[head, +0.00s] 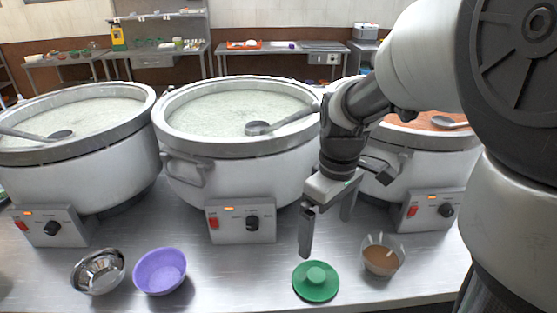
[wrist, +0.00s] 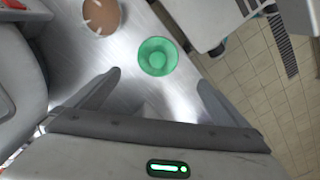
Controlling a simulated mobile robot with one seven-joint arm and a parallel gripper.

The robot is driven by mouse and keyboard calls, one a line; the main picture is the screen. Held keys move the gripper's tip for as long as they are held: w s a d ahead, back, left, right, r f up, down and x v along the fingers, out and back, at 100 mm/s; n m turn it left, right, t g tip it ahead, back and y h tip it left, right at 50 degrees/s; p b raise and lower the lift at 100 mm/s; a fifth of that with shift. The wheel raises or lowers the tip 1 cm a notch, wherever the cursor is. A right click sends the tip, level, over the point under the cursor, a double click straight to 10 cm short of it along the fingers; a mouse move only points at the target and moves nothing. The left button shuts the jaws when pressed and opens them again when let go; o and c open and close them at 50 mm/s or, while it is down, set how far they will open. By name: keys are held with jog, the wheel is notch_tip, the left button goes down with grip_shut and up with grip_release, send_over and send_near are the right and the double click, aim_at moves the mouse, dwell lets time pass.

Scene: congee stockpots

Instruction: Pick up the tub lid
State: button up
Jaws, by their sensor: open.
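The tub lid (head: 316,281) is a round green disc with a raised knob in its centre. It lies flat on the steel counter near the front edge in the head view. In the wrist view the lid (wrist: 158,57) shows beyond the fingertips, roughly between their lines. My gripper (head: 326,232) is open and empty, pointing down above the counter, apart from the lid. Its two fingers also show spread in the wrist view (wrist: 160,80).
A clear tub of brown contents (head: 382,256) stands right of the lid. A purple bowl (head: 160,271) and a steel bowl (head: 98,271) sit to the left. Large stockpots (head: 236,172) with ladles line the counter behind. Bare counter lies between the purple bowl and the lid.

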jog(key=w+f, duration=0.1)
jog(key=b, duration=0.6)
send_near(318, 276)
notch_tip(318, 276, down, 10)
jog(key=shift+w+a+r, duration=0.1)
jog(key=shift+w+r, duration=0.05)
jog(key=shift+r, duration=0.05)
jog(key=shift+c, duration=0.3)
jog(key=c, duration=0.6)
